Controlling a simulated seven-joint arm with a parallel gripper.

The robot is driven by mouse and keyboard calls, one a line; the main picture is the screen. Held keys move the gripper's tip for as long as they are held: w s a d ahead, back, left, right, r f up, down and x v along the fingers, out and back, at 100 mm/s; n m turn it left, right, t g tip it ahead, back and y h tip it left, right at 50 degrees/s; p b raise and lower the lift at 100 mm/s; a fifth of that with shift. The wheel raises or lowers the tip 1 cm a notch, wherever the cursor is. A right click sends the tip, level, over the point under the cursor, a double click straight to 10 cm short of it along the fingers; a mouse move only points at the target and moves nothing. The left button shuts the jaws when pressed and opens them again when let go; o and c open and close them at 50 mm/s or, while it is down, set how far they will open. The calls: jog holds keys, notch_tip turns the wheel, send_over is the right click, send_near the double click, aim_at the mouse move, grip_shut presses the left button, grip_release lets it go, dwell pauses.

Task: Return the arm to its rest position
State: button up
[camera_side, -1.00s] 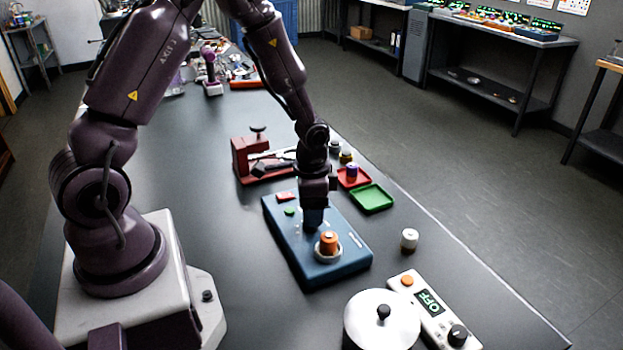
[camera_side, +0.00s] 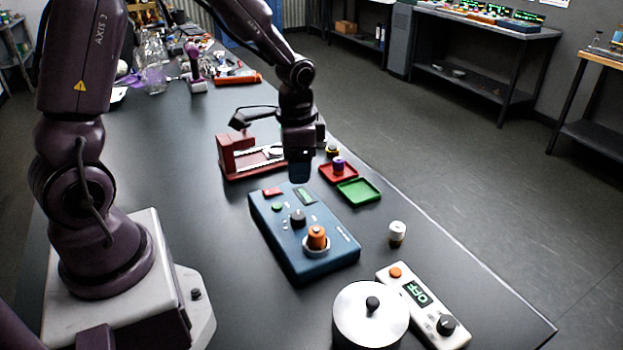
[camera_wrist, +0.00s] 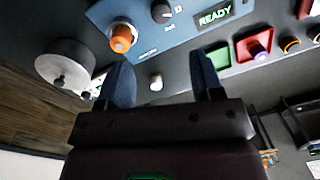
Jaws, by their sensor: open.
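My gripper (camera_side: 300,172) is above the far end of the blue brewer unit (camera_side: 305,235), clear of it. In the wrist view my gripper (camera_wrist: 160,85) shows two blue fingers spread apart with nothing between them. The blue unit carries an orange cylinder (camera_side: 317,237) in a pale ring, a black knob (camera_side: 298,218), and red and green buttons. In the wrist view its display (camera_wrist: 214,15) reads READY.
A red tray (camera_side: 328,176) holding a purple-topped part and an empty green tray (camera_side: 358,192) lie right of the gripper. A red vise (camera_side: 235,165) stands behind. A white-capped jar (camera_side: 397,232), a lidded pot (camera_side: 370,315) and a controller reading OFF (camera_side: 418,292) are in front.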

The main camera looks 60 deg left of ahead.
jog(key=s+d+r+n+t, duration=0.1)
jog(key=s+d+r+t, duration=0.1)
jog(key=s+d+r, duration=0.2)
jog(key=s+d+r+n+t, duration=0.2)
jog(key=s+d+r+t, duration=0.1)
jog(key=s+r, duration=0.6)
notch_tip(320, 180, up, 4)
jog(key=shift+s+d+r+n+t, duration=0.25)
jog(key=shift+s+d+n+t, duration=0.05)
jog(key=shift+d, duration=0.1)
